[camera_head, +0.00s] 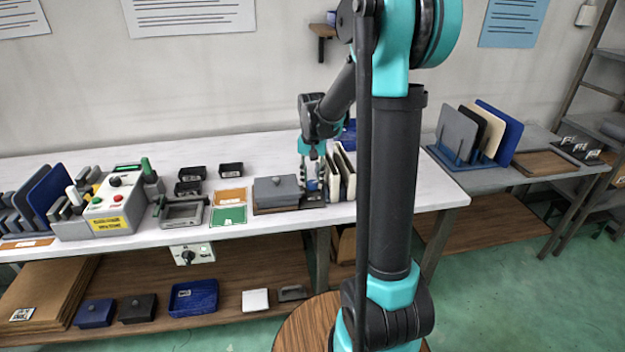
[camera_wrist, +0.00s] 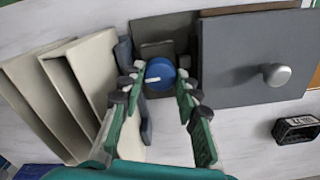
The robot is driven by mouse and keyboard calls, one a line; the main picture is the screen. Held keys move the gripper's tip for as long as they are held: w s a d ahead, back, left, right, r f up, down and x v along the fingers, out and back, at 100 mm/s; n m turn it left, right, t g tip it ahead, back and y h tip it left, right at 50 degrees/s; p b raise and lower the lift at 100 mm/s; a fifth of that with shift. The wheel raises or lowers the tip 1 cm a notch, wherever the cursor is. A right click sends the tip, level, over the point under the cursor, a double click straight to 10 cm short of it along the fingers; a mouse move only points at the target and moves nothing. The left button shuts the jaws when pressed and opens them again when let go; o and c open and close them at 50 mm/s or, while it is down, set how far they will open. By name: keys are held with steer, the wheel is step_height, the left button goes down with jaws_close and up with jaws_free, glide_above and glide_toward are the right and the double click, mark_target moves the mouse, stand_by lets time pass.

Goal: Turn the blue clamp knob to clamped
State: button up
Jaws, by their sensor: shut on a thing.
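The blue clamp knob (camera_wrist: 160,74) is round with a white pointer mark, and in the wrist view it sits between the fingertips of my gripper (camera_wrist: 160,84). My gripper is shut on the knob, with a green finger on each side of it. The white mark lies nearly sideways in that view, tilted slightly. In the head view my gripper (camera_head: 313,184) reaches down over the bench, and the knob (camera_head: 312,185) is small and partly covered by the fingers. A grey plate behind the knob is partly hidden.
In the wrist view, cream panels (camera_wrist: 75,85) stand close on the left, and a grey lidded box (camera_wrist: 250,60) with a round handle is close on the right. A small black tray (camera_wrist: 297,129) lies farther right. The bench (camera_head: 260,148) has clear room along its back.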

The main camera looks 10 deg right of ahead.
steer(key=shift+m, duration=0.3)
steer(key=o, duration=1.2)
steer(key=shift+c, duration=0.2)
